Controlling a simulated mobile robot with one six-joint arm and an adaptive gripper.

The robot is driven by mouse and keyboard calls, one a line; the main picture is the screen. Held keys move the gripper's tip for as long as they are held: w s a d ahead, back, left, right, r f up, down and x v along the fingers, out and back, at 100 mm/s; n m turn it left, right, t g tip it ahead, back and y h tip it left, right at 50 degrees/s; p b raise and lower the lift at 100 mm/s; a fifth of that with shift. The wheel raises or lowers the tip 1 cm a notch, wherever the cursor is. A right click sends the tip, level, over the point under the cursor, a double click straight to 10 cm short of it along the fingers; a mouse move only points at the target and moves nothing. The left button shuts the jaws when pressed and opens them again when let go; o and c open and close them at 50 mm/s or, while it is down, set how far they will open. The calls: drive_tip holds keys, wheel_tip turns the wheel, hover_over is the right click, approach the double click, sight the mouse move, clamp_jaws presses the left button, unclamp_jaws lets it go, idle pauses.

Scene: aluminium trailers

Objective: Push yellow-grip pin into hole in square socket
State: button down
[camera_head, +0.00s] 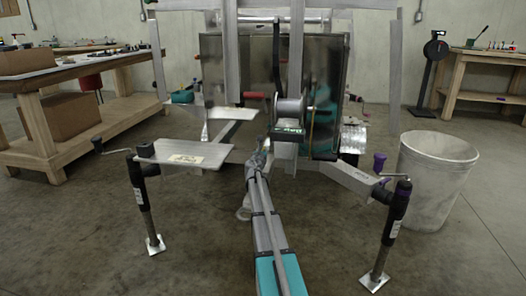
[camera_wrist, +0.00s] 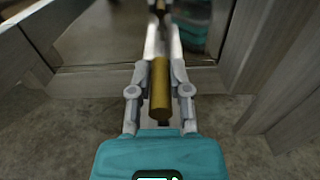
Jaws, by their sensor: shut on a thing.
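My gripper (camera_wrist: 160,88) is shut on the yellow grip of the pin (camera_wrist: 160,100), which lies between the two grey fingers in the wrist view. The grip points forward, away from my teal wrist. A narrow pale strip runs ahead of it toward a dark panel; I cannot tell whether this is the pin's shaft, a bar or a reflection. In the head view my arm reaches toward the trailer's front frame, and its end is small and blurred near the winch (camera_head: 291,108). I cannot make out the square socket or its hole in either view.
Dark shiny panels of the trailer (camera_head: 327,85) stand ahead. A grey beam (camera_wrist: 288,75) rises close on the right in the wrist view. Jack legs stand at left (camera_head: 142,200) and right (camera_head: 391,225). A white bin (camera_head: 435,180) is at right. Workbenches line both sides.

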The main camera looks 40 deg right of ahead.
drive_tip(key=shift+s+a+f+b, duration=0.35)
drive_tip(key=shift+s+f+b, duration=0.2)
drive_tip(key=shift+b, duration=0.55)
drive_tip(key=shift+s+a+r, duration=0.1)
drive_tip(key=shift+s+r, duration=0.05)
drive_tip(key=shift+s, duration=0.1)
drive_tip(key=shift+w+d+r+p, duration=0.3)
drive_tip(key=shift+w+r+p, duration=0.2)
drive_tip(key=shift+p, duration=1)
drive_tip(key=shift+r+p, duration=0.3)
drive_tip(key=shift+r, duration=0.2)
drive_tip(key=shift+w+d+r+p, duration=0.1)
drive_tip(key=shift+w+r+p, duration=0.1)
drive_tip(key=shift+r+p, duration=0.3)
drive_tip(key=shift+w+d+r, duration=0.1)
drive_tip(key=shift+r, duration=0.05)
drive_tip(key=shift+f+b, duration=0.9)
drive_tip(key=shift+f, duration=0.3)
idle(1.2)
drive_tip(key=shift+c, duration=2.4)
unclamp_jaws()
